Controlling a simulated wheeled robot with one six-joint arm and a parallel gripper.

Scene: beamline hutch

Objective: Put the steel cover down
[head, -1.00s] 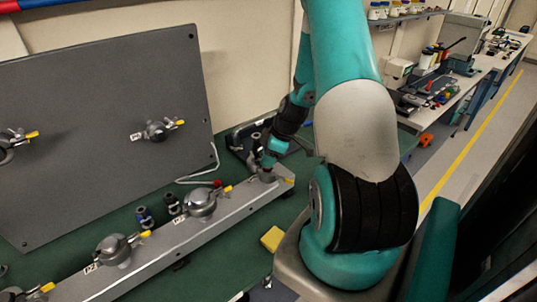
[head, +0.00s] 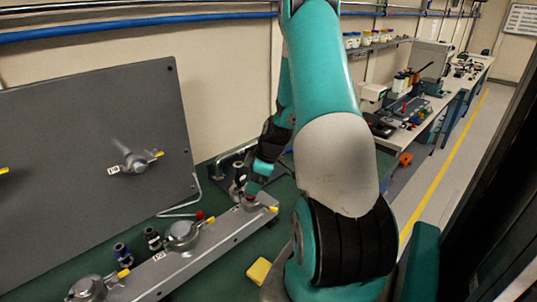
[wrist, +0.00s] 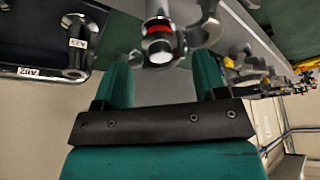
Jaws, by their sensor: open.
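Domed steel covers (head: 182,234) with clamps and yellow tabs sit along the grey rail (head: 210,246) in the head view; another cover (head: 88,289) is nearer. I cannot tell which one is the task's steel cover. My gripper (head: 252,187) is low at the rail's far end, beside a small fitting with a red band (head: 249,199). In the wrist view my gripper (wrist: 162,68) is open, with its two teal fingers apart and nothing clearly held. The steel fitting with the red band (wrist: 160,38) lies just beyond and between the fingertips.
A grey upright panel (head: 70,160) with a clamped fitting (head: 135,161) stands at left. A dark labelled tray (wrist: 35,72) shows in the wrist view. Two small dark fittings (head: 152,238) and a yellow block (head: 259,271) lie near the rail. A bent metal rod (head: 180,210) lies behind.

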